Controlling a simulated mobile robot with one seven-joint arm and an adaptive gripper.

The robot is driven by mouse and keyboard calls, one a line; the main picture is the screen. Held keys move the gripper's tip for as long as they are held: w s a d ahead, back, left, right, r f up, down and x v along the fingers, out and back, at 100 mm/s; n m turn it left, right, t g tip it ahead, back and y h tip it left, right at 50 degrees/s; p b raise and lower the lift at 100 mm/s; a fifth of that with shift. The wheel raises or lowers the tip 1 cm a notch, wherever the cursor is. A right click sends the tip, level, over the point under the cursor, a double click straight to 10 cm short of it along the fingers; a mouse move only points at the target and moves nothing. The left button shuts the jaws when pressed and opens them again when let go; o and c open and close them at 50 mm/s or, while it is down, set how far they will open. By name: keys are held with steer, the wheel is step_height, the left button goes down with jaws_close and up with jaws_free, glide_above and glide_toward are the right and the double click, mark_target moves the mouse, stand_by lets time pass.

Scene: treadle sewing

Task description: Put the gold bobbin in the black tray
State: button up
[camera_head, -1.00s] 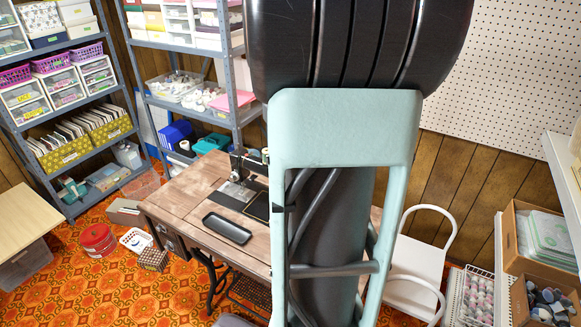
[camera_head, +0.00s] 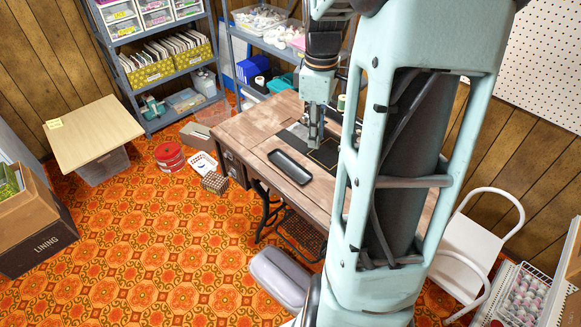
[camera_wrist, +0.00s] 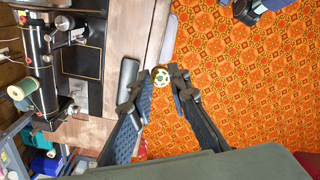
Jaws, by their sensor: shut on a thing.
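The black tray (camera_head: 290,166) is a shallow, empty, rounded rectangle lying on the wooden sewing table (camera_head: 237,131). It also shows at the left of my fingers in the wrist view (camera_wrist: 128,72). My gripper (camera_head: 314,136) is above the table, close to the tray's far right side in the head view. In the wrist view my gripper (camera_wrist: 161,78) is shut on the gold bobbin (camera_wrist: 162,77), a small round disc with pale holes between the fingertips. The bobbin is too small to make out in the head view.
The dark sewing machine (camera_wrist: 38,65) stands on the table with a green thread spool (camera_wrist: 23,88) beside it. Orange patterned floor is open at the left.

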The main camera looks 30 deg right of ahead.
steer(key=w+a+f+m, duration=0.2)
steer(key=a+f+m, duration=0.2)
steer(key=a, duration=0.5)
steer(key=w+a+f+m, duration=0.2)
steer(key=a+f+m, duration=0.2)
steer(key=a+f, duration=0.3)
steer(key=a, duration=0.3)
steer(key=shift+w+a+f+m, duration=0.2)
steer(key=shift+w+f+m, duration=0.1)
steer(key=shift+f+m, duration=0.1)
steer(key=shift+a, duration=0.1)
